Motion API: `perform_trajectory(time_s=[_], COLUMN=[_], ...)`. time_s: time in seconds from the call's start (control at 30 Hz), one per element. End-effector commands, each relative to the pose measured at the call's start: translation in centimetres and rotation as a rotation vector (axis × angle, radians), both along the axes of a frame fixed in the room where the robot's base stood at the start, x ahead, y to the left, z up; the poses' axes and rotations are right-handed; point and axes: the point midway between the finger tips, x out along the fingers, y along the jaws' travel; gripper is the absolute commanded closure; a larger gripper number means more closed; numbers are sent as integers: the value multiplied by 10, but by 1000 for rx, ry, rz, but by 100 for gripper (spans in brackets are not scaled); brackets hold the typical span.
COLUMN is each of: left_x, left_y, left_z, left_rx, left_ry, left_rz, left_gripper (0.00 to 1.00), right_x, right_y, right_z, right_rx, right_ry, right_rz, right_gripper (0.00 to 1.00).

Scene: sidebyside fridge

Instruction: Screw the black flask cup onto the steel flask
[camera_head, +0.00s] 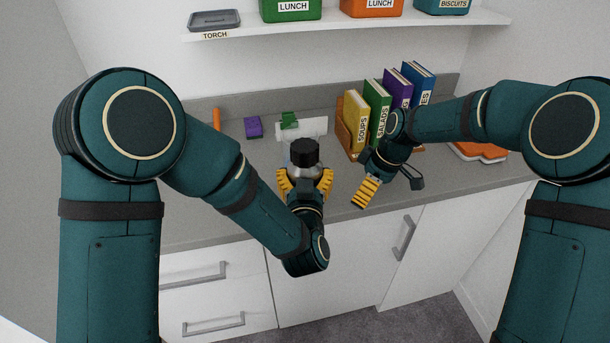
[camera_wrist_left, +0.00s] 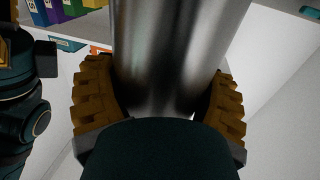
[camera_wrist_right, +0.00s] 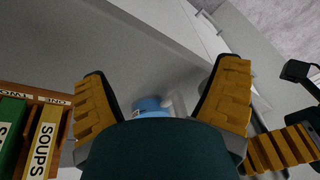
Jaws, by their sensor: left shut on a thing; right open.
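The steel flask (camera_head: 305,172) stands upright in my left gripper (camera_head: 305,183), whose yellow fingers are shut around its body. The flask's steel wall (camera_wrist_left: 178,50) fills the middle of the left wrist view between the fingers (camera_wrist_left: 160,100). The black flask cup (camera_head: 304,152) sits on top of the flask; I cannot tell how tightly it is seated. My right gripper (camera_head: 366,192) is open and empty, to the right of the flask and apart from it.
Books in a wooden holder (camera_head: 352,130) stand at the back right of the grey counter (camera_head: 245,200). A purple block (camera_head: 253,127), a green object (camera_head: 289,120) and a white object (camera_head: 316,127) lie behind the flask. A shelf (camera_head: 345,28) with boxes runs above.

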Motion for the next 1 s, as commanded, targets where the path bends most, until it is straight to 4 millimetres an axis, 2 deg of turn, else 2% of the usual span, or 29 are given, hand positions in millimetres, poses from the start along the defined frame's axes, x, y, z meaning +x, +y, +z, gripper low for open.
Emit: perform_trajectory(time_s=[0.03,0.1,0.3,0.5,0.7,1.0], left_x=[0,0,0,0,0,0], left_y=[0,0,0,0,0,0], left_z=[1,1,1,1,1,1], left_rx=[-1,-1,-1,-1,-1,-1], left_ry=[-3,-3,-3,-3,-3,-3], left_rz=[0,0,0,0,0,0], left_gripper=[100,100,100,100,100,100], right_x=[4,6,2,-12,-22,-25], right_y=[18,39,96,133,148,150], right_z=[19,42,112,174,208,215], right_rx=[-12,-34,-115,-196,-242,-250], right_ry=[-25,-53,-127,-173,-185,-184], right_rz=[135,328,866,1291,1508,1554], right_gripper=[12,12,12,12,12,12])
